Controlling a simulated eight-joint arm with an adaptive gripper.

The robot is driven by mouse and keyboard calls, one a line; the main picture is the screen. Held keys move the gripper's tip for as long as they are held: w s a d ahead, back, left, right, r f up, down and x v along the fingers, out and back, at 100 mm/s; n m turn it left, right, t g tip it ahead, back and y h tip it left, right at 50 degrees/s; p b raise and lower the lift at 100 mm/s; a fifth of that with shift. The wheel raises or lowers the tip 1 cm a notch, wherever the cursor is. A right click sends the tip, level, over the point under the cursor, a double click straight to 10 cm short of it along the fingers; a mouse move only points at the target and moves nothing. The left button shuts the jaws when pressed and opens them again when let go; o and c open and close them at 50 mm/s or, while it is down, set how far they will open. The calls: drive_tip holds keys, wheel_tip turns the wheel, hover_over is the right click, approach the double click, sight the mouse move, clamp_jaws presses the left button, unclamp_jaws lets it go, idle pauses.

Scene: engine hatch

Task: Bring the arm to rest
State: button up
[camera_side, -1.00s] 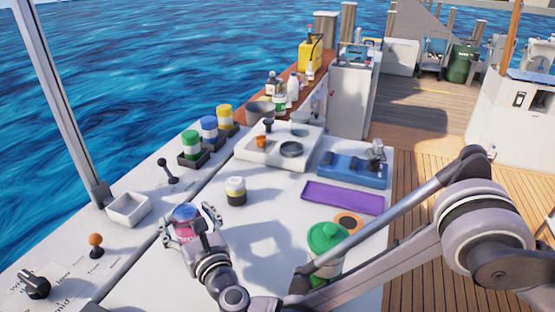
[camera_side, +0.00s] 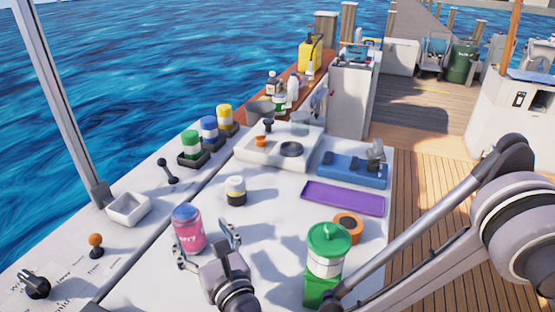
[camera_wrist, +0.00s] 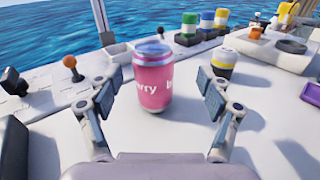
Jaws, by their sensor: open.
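My gripper (camera_side: 208,250) is open and empty, with its fingers spread just in front of a pink can with a blue-grey top (camera_side: 188,230). The can stands upright on the white table. In the wrist view, the can (camera_wrist: 154,80) stands beyond and between the two spread fingers of my gripper (camera_wrist: 161,105), apart from them. Its lettering shows partly, ending in "rry". My arm reaches in from the lower right of the side view.
A green-lidded canister (camera_side: 327,255), an orange ring (camera_side: 348,227), a purple tray (camera_side: 343,198) and a yellow-white jar (camera_side: 236,190) stand nearby. A white bin (camera_side: 128,208) and orange-knobbed lever (camera_side: 95,245) line the left ledge.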

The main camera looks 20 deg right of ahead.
drive_tip(key=w+d+r+m+g+h, duration=0.1)
drive_tip(key=d+r+m+g+h, duration=0.25)
drive_tip(key=d+m, duration=0.7)
drive_tip(key=w+d+r+m+g+h, duration=0.2)
drive_tip(key=d+r+m, duration=0.3)
drive_tip(key=d, duration=1.1)
drive_tip(key=s+d+f+m+g+y, duration=0.1)
drive_tip(key=s+d+f+m+g, duration=0.1)
drive_tip(key=s+d+m, duration=0.6)
drive_tip(key=s+d+f+m+g+y, duration=0.2)
drive_tip(key=s+d+m, duration=0.6)
drive_tip(key=s+m, duration=0.4)
drive_tip(key=shift+f+m+g, duration=0.45)
drive_tip(key=shift+f+m, duration=0.4)
